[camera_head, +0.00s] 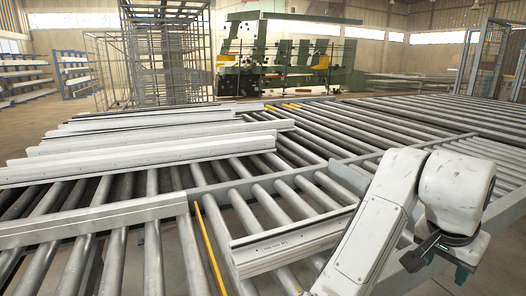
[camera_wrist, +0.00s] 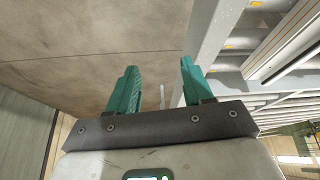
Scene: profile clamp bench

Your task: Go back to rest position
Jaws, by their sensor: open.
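My gripper (camera_wrist: 161,88) shows in the wrist view with its two green fingers apart and nothing between them. Behind the fingers there is bare brown floor. In the head view my gripper (camera_head: 446,264) is at the lower right, beside the roller bench, and my arm partly hides it. A pale metal profile (camera_head: 290,245) lies on the rollers to the left of my arm, apart from my gripper. Its right end is hidden behind my arm.
Several long profiles (camera_head: 140,154) lie across the roller bench (camera_head: 110,222) at the left. A yellow strip (camera_head: 209,245) runs between the rollers. A green machine (camera_head: 285,55) and a wire cage (camera_head: 165,50) stand behind. Bare floor (camera_wrist: 60,70) lies beside the bench frame (camera_wrist: 210,40).

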